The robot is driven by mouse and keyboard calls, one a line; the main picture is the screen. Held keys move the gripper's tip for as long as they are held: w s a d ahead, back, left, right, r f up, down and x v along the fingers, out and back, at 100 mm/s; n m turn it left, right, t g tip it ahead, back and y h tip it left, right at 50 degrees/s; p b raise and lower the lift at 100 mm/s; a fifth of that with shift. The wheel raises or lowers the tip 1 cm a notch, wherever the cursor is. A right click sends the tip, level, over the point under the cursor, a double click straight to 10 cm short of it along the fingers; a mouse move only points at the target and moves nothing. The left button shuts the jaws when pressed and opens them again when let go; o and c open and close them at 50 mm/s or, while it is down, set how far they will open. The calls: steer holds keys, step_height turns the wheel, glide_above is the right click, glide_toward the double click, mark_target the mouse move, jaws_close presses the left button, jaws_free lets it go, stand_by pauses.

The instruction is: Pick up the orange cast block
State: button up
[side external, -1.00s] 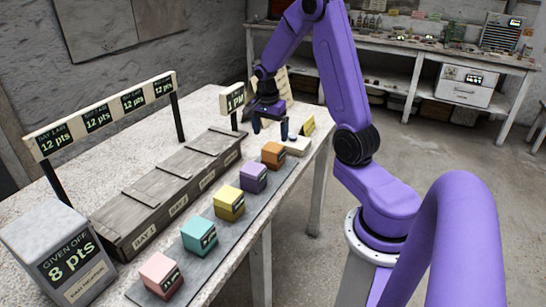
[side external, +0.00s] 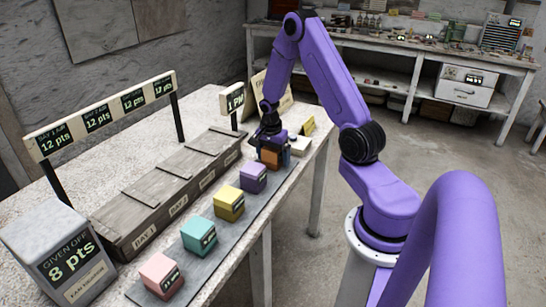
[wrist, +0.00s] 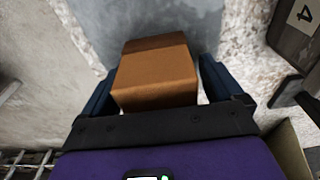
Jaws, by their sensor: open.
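The orange cast block (side external: 271,157) stands at the far end of the grey strip on the table. It also shows in the wrist view (wrist: 155,77), large and between my fingers. My gripper (side external: 270,148) is down around the block, with one dark blue finger on each side of it. In the wrist view my gripper (wrist: 157,85) is open, and a gap shows at least on the right side of the block. Whether the left finger touches the block I cannot tell.
Purple (side external: 253,178), yellow (side external: 229,205), teal (side external: 199,236) and pink (side external: 161,276) blocks stand in a row on the strip (side external: 227,243). A lidded wooden bay box (side external: 165,195) runs alongside.

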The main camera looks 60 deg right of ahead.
steer(key=shift+f, duration=0.1)
steer(key=c, duration=1.3)
steer(key=shift+r, duration=0.2)
